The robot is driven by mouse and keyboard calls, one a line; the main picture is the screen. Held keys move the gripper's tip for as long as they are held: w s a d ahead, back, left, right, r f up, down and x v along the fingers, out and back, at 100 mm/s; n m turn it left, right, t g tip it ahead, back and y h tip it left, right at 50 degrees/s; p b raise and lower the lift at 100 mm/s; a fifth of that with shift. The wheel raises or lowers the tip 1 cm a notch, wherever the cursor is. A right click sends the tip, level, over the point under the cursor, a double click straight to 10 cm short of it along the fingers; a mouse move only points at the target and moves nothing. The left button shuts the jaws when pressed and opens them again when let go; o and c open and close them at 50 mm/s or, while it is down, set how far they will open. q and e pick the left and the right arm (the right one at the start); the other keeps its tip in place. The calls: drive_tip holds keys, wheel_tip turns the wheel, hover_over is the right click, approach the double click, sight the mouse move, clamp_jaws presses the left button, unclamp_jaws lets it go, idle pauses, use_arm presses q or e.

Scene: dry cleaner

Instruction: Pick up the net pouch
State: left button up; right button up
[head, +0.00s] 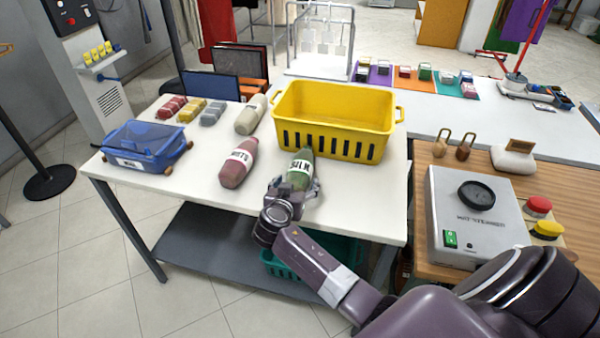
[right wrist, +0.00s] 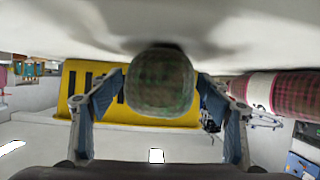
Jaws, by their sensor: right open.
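Three rounded laundry pouches are on the white table (head: 200,197). The red pouch (head: 238,163) has a white label that may read "NETS"; it also shows at the right of the right wrist view (right wrist: 285,92). The green pouch (head: 301,160), its label seeming to read "SILK", stands close in front of the yellow basket. A cream pouch (head: 251,114) is further back. My right gripper (head: 298,184) is open at the near end of the green pouch. In the right wrist view the green pouch (right wrist: 162,80) sits between the spread fingers. My left gripper is out of view.
The yellow basket (head: 335,105) stands behind the green pouch. A blue lidded box (head: 145,147) is at the table's left, with small red, yellow and grey bundles behind it. A grey machine (head: 475,220) stands on the wooden counter at right. The table's front left is clear.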

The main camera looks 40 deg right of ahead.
drive_tip(key=c, duration=1.5)
drive_tip(key=shift+d, duration=0.1)
